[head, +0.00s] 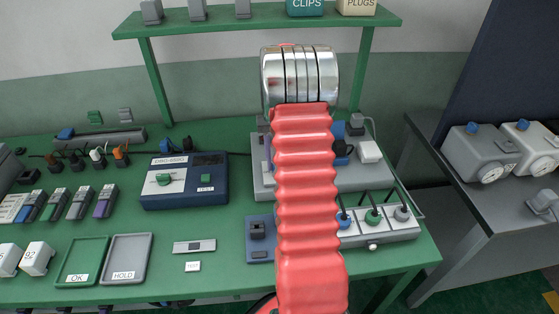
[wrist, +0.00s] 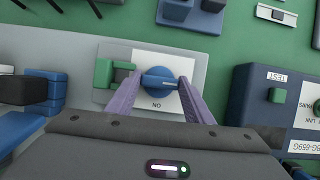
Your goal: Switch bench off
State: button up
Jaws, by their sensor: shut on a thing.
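The plate bears a short upside-down label that looks like ON. It is fixed to a grey panel (wrist: 60,48), beside a green block (wrist: 103,73). My gripper (wrist: 159,82) has its purple fingers on either side of the knob and is shut on it. The bar lies across from one finger to the other.
A blue device box (head: 184,195) stands left of the panel. A strip with coloured plugs (head: 374,238) stands in front at right. Green OK (head: 64,281) and grey HOLD (head: 112,278) trays lie at front left. A shelf (head: 225,24) spans above the bench.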

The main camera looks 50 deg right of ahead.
jog(key=o, duration=1)
jog(key=shift+w+d+r, duration=0.1)
jog(key=shift+w+d, duration=0.1)
jog(key=shift+w, duration=0.05)
jog(key=shift+c, duration=0.2)
jog(key=shift+o, duration=0.5)
jog(key=shift+s+d, duration=0.1)
jog(key=shift+r, duration=0.1)
jog(key=v, duration=0.7)
jog(key=shift+a+r, duration=0.2)
jog(key=shift+a, duration=0.05)
